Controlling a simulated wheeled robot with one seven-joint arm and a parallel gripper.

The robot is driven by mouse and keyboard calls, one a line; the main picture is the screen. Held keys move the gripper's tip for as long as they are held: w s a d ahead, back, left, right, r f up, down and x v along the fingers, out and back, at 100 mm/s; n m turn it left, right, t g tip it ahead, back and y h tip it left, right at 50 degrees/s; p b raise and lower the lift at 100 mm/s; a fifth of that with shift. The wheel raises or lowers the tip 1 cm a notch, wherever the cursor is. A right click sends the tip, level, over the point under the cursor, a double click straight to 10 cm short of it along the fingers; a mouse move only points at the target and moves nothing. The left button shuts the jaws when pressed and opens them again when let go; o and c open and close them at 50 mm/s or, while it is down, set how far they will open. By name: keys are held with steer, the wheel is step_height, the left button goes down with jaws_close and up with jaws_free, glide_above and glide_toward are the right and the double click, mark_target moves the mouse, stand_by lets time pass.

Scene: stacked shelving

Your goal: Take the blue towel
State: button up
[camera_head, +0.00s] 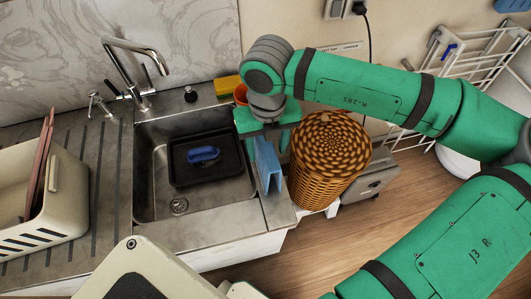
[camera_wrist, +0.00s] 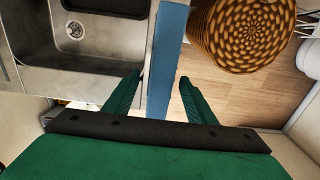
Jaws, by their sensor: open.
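The blue towel (camera_head: 268,166) hangs as a narrow folded strip at the right edge of the sink counter, beside the wicker basket. In the wrist view the towel (camera_wrist: 167,45) runs down between the two fingers, with a gap on either side. My gripper (camera_head: 266,137) is over the top of the towel in the head view. In the wrist view my gripper (camera_wrist: 161,78) is open, with its fingers on either side of the towel. The towel's upper end is hidden by the gripper in the head view. What holds the towel up is not clear.
A wicker basket (camera_head: 322,165) stands close to the right of the towel. The metal sink (camera_head: 155,185) is to the left, holding a black tray (camera_head: 207,171) with a blue object (camera_head: 203,154). A yellow sponge (camera_head: 228,86) lies behind. Wooden floor (camera_head: 290,255) is clear in front.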

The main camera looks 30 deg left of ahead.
steer(key=shift+d, duration=0.1)
jaws_close()
steer(key=shift+w+r, duration=0.1)
